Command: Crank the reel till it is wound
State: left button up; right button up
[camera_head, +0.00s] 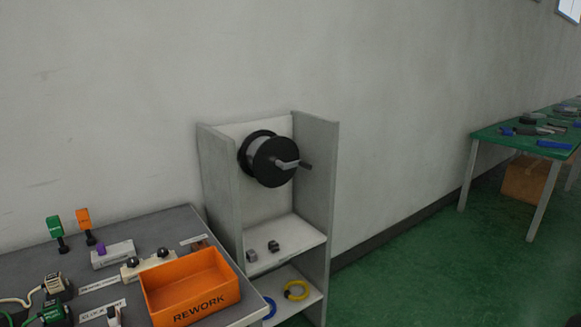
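The reel (273,161) is a black-flanged spool with a grey wound core, mounted high between the walls of a grey open-fronted cabinet (320,180). A crank (288,165) sits on its front face: a light grey arm with a dark handle (306,166) pointing right. How fully the reel is wound cannot be told. Neither of my grippers is in view, and nothing touches the crank.
A grey table (170,222) at lower left holds an orange REWORK bin (190,288), lever fixtures and connectors, close to the cabinet. Lower shelves hold small dark blocks and yellow and blue rings (296,290). A green table (500,135) stands far right. Green floor right of the cabinet is clear.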

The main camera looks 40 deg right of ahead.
aim_at(271, 159)
jog(key=i+l+u, duration=0.1)
jog(key=l, duration=0.6)
jog(key=i+l+u, duration=0.15)
jog(key=l, duration=0.6)
jog(key=l+u, duration=0.1)
jog(key=l, duration=0.6)
